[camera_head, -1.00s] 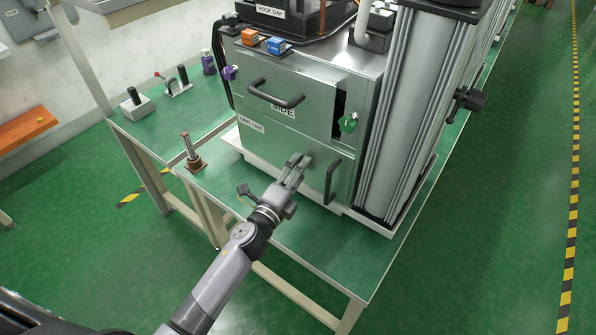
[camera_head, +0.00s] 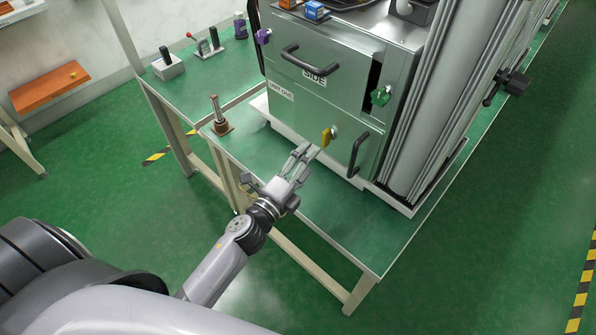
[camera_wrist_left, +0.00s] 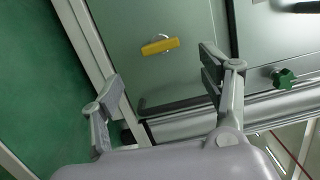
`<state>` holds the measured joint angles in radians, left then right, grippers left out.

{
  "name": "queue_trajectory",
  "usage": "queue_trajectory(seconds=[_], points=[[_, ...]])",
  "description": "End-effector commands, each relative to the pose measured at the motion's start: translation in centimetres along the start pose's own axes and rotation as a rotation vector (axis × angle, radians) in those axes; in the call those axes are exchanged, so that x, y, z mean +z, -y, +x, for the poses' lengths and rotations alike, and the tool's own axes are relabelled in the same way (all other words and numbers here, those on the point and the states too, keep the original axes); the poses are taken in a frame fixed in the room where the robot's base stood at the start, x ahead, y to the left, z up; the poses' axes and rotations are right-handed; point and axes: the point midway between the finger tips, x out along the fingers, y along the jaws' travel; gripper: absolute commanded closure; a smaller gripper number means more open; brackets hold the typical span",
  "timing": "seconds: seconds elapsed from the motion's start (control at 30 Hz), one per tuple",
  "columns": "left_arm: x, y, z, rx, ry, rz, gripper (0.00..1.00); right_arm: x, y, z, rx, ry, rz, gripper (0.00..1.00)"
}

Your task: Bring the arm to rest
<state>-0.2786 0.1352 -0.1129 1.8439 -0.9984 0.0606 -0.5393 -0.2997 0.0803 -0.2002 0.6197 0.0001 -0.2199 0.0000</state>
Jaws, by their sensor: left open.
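My left arm comes in from the lower left in the head view. Its gripper (camera_head: 304,158) is open and empty, in front of the lower part of the metal cabinet (camera_head: 300,108), near a yellow knob (camera_head: 329,136). In the left wrist view the gripper (camera_wrist_left: 158,92) has its fingers wide apart. The yellow knob (camera_wrist_left: 160,46) lies beyond them on the cabinet face, with nothing between the fingers. My right gripper is not in view.
The cabinet stands on a green-topped table (camera_head: 350,215). A black handle (camera_head: 358,155) is right of the knob, and a green knob (camera_head: 381,95) is higher up. A small post on a brown base (camera_head: 220,125) stands left. The floor in front is clear.

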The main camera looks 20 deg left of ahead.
Motion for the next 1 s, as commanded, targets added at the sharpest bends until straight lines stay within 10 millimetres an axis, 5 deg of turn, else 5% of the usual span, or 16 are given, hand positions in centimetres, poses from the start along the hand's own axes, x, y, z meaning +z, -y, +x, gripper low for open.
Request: queue_trajectory(seconds=[0.23, 0.63, 0.87, 1.0], points=[[0.0, 0.0, -3.4, 0.000, 0.001, -0.002, 0.30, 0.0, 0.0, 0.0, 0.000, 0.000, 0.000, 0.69], [1.0, 0.2, -4.2, 0.016, 0.053, -0.061, 0.30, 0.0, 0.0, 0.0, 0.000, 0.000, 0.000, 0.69], [5.8, -0.9, -6.9, 0.156, 0.361, -0.459, 0.30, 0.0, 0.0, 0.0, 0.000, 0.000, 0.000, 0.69], [6.6, -3.2, -10.3, 0.305, 0.557, -0.759, 0.30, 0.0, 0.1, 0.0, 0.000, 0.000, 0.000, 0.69]])
